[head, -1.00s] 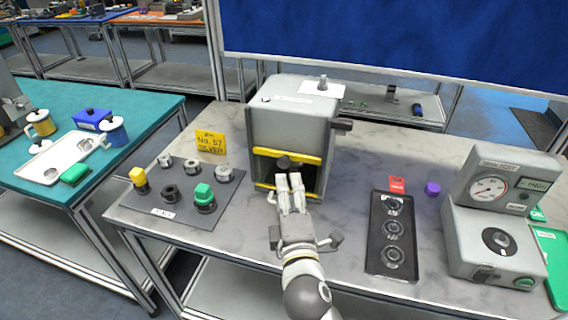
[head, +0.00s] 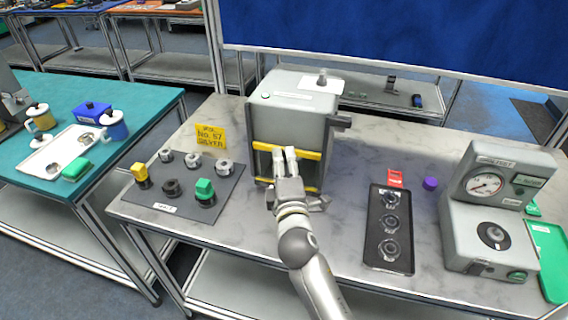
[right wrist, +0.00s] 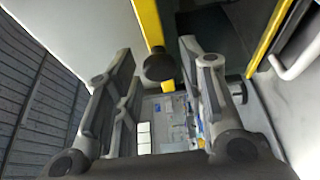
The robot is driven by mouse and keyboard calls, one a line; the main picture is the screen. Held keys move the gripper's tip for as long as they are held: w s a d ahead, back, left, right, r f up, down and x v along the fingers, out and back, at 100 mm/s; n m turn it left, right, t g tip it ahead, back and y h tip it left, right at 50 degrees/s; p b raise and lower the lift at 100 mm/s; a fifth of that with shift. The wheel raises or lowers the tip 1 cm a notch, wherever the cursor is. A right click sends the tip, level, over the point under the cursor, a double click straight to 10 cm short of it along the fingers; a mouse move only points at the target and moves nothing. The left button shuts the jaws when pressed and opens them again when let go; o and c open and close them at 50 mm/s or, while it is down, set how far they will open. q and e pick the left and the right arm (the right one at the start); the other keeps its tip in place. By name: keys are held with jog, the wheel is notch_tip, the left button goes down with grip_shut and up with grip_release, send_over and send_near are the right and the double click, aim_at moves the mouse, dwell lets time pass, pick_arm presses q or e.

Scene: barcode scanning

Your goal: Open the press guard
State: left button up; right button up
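The press (head: 290,118) is a grey box on the marble-topped table, with a guard framed by yellow bars (head: 262,147) across its front. My right gripper (head: 284,152) is at the guard's upper bar in the head view and covers the middle of the front. In the right wrist view its two fingers (right wrist: 158,85) are apart, with a dark round knob (right wrist: 159,66) between them and gaps visible on both sides. A yellow bar (right wrist: 148,22) runs behind the knob. Contact with the knob cannot be told. My left gripper is not in view.
A black tray (head: 376,248) with ring-shaped parts and a gauge unit (head: 490,225) stand to the right. Bare tabletop lies between press and tray.

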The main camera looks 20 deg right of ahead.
grip_shut()
jog(key=shift+r, duration=0.1)
jog(key=shift+r+p, duration=0.25)
jog(key=shift+p, duration=0.1)
notch_tip(320, 180, up, 9)
jog(key=p, duration=0.8)
jog(key=shift+f, duration=0.1)
jog(key=shift+o, duration=2)
grip_release()
jog(key=shift+f, duration=0.1)
